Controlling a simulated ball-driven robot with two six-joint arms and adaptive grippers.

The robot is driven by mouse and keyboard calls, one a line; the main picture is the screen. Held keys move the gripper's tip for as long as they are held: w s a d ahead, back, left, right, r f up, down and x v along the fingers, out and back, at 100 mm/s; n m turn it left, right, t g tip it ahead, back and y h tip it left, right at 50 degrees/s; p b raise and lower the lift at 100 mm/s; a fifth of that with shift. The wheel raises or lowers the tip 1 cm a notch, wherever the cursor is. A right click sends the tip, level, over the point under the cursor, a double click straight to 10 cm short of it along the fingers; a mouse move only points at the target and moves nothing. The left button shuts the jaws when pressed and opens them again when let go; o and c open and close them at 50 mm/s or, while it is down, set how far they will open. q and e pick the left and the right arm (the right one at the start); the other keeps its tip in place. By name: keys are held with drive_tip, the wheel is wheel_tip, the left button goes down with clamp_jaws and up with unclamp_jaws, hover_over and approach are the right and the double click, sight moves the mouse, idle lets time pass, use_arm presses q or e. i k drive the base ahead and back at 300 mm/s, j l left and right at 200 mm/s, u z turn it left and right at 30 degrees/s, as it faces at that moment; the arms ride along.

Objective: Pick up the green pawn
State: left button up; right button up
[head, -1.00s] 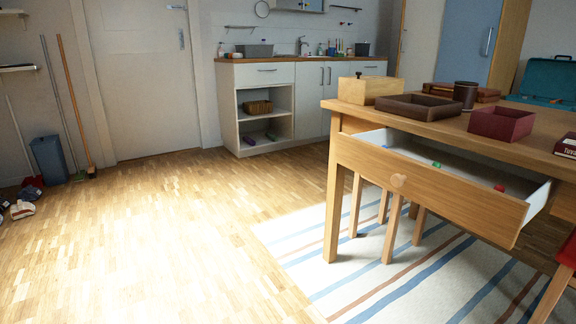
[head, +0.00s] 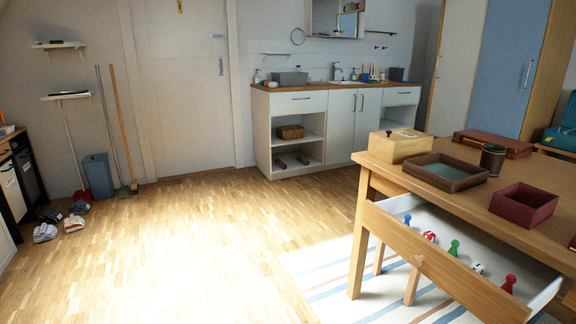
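The green pawn (head: 454,248) stands upright in the open drawer (head: 440,268) of the wooden table, near the middle of the row of small pieces. A red and white piece (head: 429,236) is to its left, and a white die-like piece with dark marks (head: 478,268) is to its right. A blue pawn (head: 407,219) stands at the drawer's left end and a red pawn (head: 509,283) toward its right end. Neither of my grippers shows in the head view.
On the table (head: 425,203) stand a light wooden box (head: 400,146), a dark tray (head: 446,173), a dark cup (head: 492,160) and a dark red open box (head: 524,205). The drawer front sticks out over the striped rug (head: 325,285). The wooden floor (head: 190,255) to the left is clear.

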sight(455, 243)
drive_tip(key=z, duration=0.35)
drive_tip(key=i+l+z, duration=0.15)
drive_tip(key=z, duration=0.3)
drive_tip(key=i+l+z, duration=0.2)
drive_tip(key=z, duration=0.3)
drive_tip(key=i+z, duration=0.2)
drive_tip(key=z, duration=0.25)
drive_tip(key=i+l, duration=0.1)
